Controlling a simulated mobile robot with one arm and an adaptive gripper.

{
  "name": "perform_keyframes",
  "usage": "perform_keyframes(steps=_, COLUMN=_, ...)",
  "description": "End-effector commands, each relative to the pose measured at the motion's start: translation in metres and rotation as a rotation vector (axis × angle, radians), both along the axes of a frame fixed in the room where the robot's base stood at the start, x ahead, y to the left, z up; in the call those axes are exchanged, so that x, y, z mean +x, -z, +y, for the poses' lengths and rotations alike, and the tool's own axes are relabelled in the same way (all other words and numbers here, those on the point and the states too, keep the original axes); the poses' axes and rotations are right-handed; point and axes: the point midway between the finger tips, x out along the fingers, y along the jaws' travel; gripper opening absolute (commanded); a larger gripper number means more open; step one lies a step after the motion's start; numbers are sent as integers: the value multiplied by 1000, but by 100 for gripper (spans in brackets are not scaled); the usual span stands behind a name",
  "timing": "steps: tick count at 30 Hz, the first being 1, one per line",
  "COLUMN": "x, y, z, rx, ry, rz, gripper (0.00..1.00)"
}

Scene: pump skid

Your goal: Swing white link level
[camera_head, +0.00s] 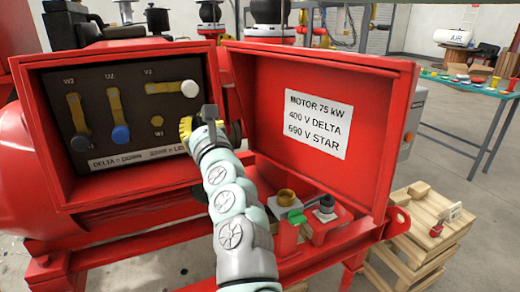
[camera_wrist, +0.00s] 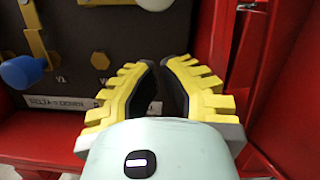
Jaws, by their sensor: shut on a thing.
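The white link is a yellow bar (camera_head: 168,88) with a white knob (camera_head: 190,88), lying level under the V2 label, knob to the right. The knob also shows at the top of the wrist view (camera_wrist: 155,4). The links with the blue knob (camera_head: 120,134) and the grey knob (camera_head: 83,141) hang down to its left. My gripper (camera_head: 190,127) is below the white knob in the head view. In the wrist view my gripper (camera_wrist: 160,70) has its yellow fingers close together, apart from the white knob. What they grip is hidden.
The red terminal box (camera_head: 52,188) surrounds the dark panel (camera_head: 135,70). Its open lid (camera_head: 375,130) stands to the right, close beside my arm. A brass bolt (camera_head: 157,121) sits below the white link. Fittings (camera_head: 287,197) stand under the lid, and wooden pallets (camera_head: 430,225) are at right.

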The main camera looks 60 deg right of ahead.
Motion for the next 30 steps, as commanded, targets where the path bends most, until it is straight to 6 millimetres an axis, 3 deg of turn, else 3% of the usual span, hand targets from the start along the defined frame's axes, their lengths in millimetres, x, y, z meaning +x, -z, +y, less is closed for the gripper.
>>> perform_keyframes(steps=1, x=-2, y=8, z=1, rx=-1, ry=1, rz=0, gripper=0)
perform_keyframes(steps=18, x=-70, y=20, z=38, rx=-1, ry=4, rz=1, gripper=0)
perform_keyframes(steps=30, x=-86, y=23, z=47, rx=1, ry=3, rz=0, gripper=0)
